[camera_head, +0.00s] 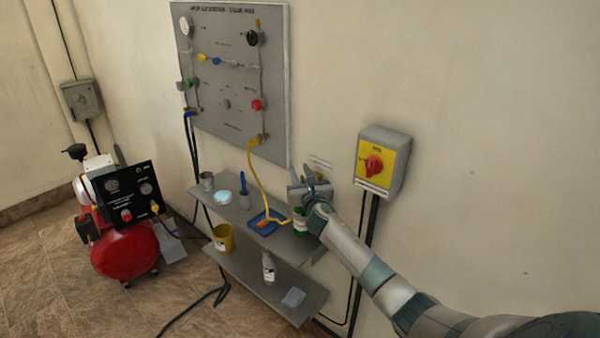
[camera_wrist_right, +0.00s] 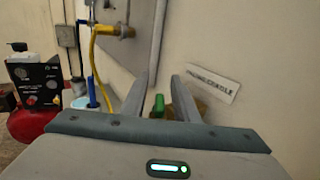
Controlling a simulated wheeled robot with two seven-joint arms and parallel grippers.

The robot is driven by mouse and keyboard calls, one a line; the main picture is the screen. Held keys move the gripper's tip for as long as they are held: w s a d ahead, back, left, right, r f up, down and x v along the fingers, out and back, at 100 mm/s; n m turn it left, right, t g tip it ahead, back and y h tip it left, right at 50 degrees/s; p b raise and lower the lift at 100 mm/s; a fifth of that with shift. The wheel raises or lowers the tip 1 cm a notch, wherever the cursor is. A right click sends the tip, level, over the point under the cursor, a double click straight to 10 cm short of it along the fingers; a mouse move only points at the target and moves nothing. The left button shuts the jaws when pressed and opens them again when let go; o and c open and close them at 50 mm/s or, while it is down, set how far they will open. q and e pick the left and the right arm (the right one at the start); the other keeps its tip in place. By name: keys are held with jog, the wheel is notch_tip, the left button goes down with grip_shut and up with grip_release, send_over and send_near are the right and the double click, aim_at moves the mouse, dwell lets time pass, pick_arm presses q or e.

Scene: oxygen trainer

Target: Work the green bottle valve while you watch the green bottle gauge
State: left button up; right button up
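The green bottle (camera_head: 299,224) stands at the right end of the upper shelf, partly hidden behind my right gripper (camera_head: 307,184). In the right wrist view a small green part (camera_wrist_right: 158,105) shows between the fingers of my right gripper (camera_wrist_right: 160,88), with a brownish-yellow part beside it. I cannot tell whether the green part is the valve. The fingers are apart and open, and no grip on anything shows. The green bottle gauge cannot be made out in either view. My left gripper is not in view.
A grey wall panel (camera_head: 225,125) carries gauges and knobs, with a yellow hose (camera_head: 258,180) hanging from it. A blue tray and cups stand on the upper shelf (camera_head: 230,208). A yellow switch box (camera_head: 383,160) is on the wall at right. A red compressor (camera_head: 125,250) stands left.

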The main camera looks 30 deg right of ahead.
jog(key=shift+c, duration=0.3)
grip_shut()
